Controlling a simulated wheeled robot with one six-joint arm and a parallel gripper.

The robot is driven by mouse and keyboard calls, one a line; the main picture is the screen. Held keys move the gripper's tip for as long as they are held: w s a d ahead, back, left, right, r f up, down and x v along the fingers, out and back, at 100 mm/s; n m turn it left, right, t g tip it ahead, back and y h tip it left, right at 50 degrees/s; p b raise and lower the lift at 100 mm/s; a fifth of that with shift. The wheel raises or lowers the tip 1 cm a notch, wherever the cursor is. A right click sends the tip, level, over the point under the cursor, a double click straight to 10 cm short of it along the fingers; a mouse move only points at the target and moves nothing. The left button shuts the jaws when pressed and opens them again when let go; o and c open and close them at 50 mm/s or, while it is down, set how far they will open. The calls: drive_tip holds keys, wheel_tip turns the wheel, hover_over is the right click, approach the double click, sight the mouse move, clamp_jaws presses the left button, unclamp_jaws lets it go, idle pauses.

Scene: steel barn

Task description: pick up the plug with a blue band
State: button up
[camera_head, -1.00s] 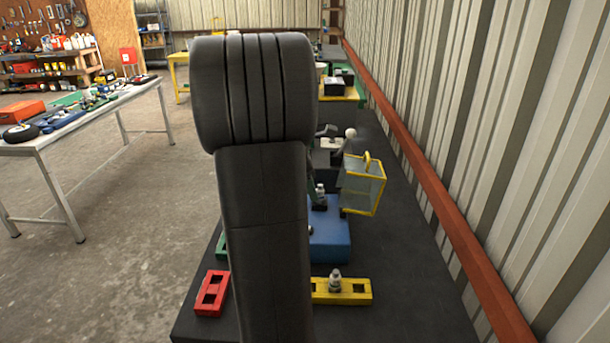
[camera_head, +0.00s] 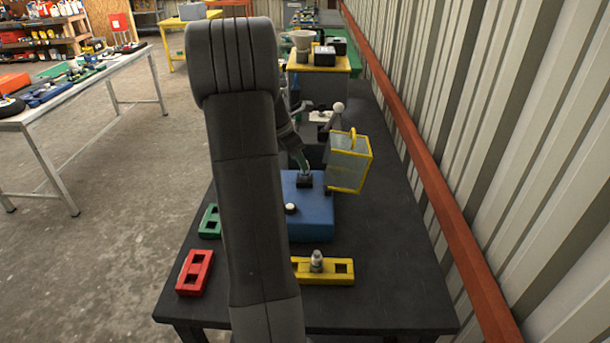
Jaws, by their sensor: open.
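A blue box (camera_head: 312,222) stands on the dark table. A small dark socket (camera_head: 304,183) sits on its top, with a plug (camera_head: 305,173) that is mostly hidden by my gripper. My gripper (camera_head: 300,161) is open, its fingers slanting down right at this plug; I cannot tell whether they touch it. A second plug (camera_head: 316,262), silver-grey, stands upright in the yellow block (camera_head: 341,279) at the front. No blue band can be made out on either plug. My arm hides much of the table's left middle.
A clear guard with a yellow frame (camera_head: 348,162) stands tilted up close right of my gripper. A red block (camera_head: 194,272) and green block (camera_head: 209,221) lie left of my arm. The dark table (camera_head: 400,270) is bare at right, toward the wall.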

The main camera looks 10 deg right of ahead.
sight(303, 175)
drive_tip(key=x, duration=0.4)
drive_tip(key=shift+w+d+f+p, duration=0.1)
drive_tip(key=shift+d+f+p, duration=0.15)
drive_tip(key=shift+p, duration=0.1)
drive_tip(key=shift+c, duration=0.2)
drive_tip(key=shift+r, duration=0.1)
clamp_jaws()
